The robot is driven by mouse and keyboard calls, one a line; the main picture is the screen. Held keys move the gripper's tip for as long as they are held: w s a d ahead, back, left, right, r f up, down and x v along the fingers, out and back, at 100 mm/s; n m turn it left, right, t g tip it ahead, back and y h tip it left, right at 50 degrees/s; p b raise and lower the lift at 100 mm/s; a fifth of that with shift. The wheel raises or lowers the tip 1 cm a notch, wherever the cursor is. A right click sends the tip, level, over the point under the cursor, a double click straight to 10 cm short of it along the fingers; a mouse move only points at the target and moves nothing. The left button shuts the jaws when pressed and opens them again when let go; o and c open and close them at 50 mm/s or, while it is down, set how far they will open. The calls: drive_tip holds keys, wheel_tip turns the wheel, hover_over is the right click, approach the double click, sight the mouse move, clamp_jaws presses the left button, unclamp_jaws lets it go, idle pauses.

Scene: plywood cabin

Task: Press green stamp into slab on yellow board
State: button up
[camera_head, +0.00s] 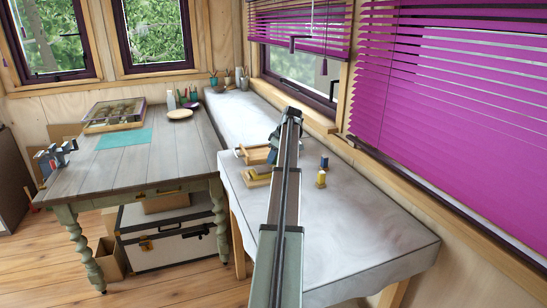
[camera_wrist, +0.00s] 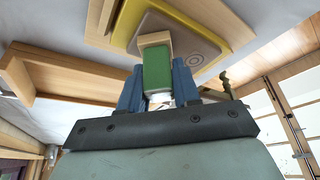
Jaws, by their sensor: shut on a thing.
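My gripper (camera_wrist: 159,88) has blue fingers, shut on the green stamp (camera_wrist: 157,70), as the wrist view shows. The stamp has a pale wooden end block that points at the grey-brown slab (camera_wrist: 177,24). The slab lies on the yellow board (camera_wrist: 240,36). I cannot tell whether the stamp touches the slab. In the head view my gripper (camera_head: 273,150) is above the grey counter beside the yellow board (camera_head: 257,178); the arm hides the stamp there.
A blue-topped piece (camera_head: 324,163) and a yellow one (camera_head: 321,180) stand right of my arm on the grey counter (camera_head: 350,225). A wooden frame (camera_head: 252,154) lies behind the board. A wooden table (camera_head: 150,165) stands left. The counter's right front is clear.

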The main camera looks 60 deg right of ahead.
idle(0.5)
drive_tip(key=shift+r, duration=3.5)
